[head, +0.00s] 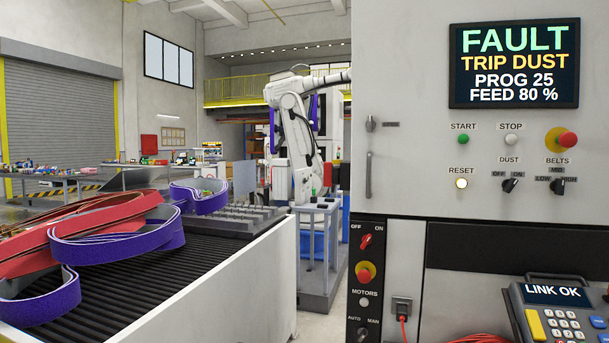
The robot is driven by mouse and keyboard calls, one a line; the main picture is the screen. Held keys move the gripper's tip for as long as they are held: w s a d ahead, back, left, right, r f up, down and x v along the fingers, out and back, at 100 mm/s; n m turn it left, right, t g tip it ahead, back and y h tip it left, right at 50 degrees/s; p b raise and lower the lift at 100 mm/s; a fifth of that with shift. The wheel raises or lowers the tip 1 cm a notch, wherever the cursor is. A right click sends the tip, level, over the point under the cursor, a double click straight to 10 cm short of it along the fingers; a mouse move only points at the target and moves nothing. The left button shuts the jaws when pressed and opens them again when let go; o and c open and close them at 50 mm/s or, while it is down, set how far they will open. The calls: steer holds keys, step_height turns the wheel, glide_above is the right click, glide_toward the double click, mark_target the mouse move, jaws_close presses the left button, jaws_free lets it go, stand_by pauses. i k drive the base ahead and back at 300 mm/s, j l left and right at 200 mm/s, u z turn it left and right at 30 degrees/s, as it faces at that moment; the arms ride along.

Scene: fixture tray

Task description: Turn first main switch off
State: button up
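The main switch (366,241) appears to be the red rotary knob near the top of a narrow black panel (364,318) on the grey machine. OFF is marked at its upper left and ON at its upper right. The knob looks tilted towards ON. Below it are a red emergency button on a yellow base (366,272), a grey MOTORS lamp (364,302) and an AUTO/MAN selector (362,334). The screen (514,63) reads FAULT, TRIP DUST, PROG 25, FEED 80 %. My gripper is not in view.
The upper panel holds a green START button (463,139), a lit RESET button (461,184), a DUST selector (510,185) and a BELTS selector (557,186). A pendant (560,310) reads LINK OK. A conveyor (215,290) with purple and red belts fills the left.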

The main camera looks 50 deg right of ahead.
mark_target(331, 173)
steer(key=i+j+z, duration=0.1)
steer(key=i+z, duration=0.3)
steer(key=i+j+z, duration=0.25)
steer(key=i+z, duration=0.15)
steer(key=i+j+z, duration=0.85)
